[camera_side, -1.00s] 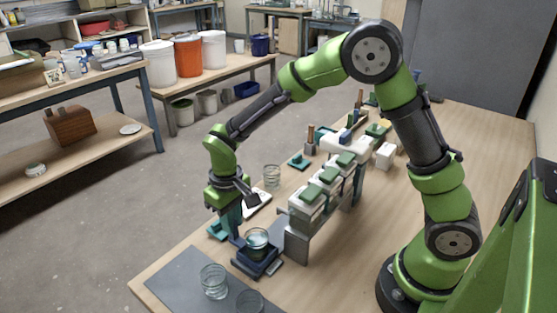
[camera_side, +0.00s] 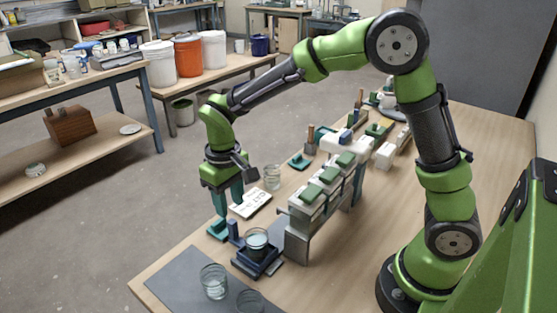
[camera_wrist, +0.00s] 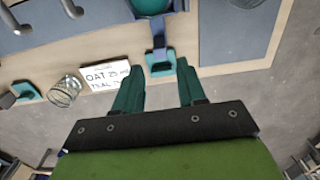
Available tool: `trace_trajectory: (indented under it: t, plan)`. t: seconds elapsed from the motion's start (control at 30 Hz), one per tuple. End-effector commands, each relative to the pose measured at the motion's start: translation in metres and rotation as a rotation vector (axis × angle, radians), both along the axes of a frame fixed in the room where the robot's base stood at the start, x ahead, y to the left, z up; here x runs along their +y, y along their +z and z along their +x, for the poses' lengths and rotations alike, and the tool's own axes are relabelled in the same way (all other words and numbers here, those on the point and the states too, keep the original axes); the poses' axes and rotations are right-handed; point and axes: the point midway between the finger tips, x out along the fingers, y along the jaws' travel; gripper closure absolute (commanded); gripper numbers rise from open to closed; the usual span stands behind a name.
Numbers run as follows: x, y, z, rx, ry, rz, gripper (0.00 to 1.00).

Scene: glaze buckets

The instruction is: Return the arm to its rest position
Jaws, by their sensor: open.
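My gripper (camera_side: 228,203) hangs over the left edge of the wooden table, fingers down, empty and open. In the wrist view its two teal fingers (camera_wrist: 159,75) stand apart with a gap between them. Just beyond the gap is a small teal base with a blue upright (camera_wrist: 159,45), which also shows below the fingers in the side view (camera_side: 233,231). My arm arches from its base at the right over the table. No object is held.
A dark blue holder with a glass of pale liquid (camera_side: 257,242) stands near the gripper. A printed card (camera_side: 251,204), an empty glass (camera_side: 272,177) and a rack of green-topped blocks (camera_side: 322,190) are close. Two glasses stand at the grey mat (camera_side: 180,284). Buckets stand behind.

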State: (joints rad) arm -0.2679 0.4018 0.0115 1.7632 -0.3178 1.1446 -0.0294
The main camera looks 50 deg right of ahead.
Motion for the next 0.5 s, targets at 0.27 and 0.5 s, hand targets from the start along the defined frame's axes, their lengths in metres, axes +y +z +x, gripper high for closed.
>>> trace_trajectory:
  t: [0.27, 0.5]
  plan:
    - [0.0000, 0.0125, -0.0003, 0.000, 0.001, 0.000, 0.60]
    - [0.0007, 0.0101, -0.0007, -0.003, -0.001, 0.005, 0.60]
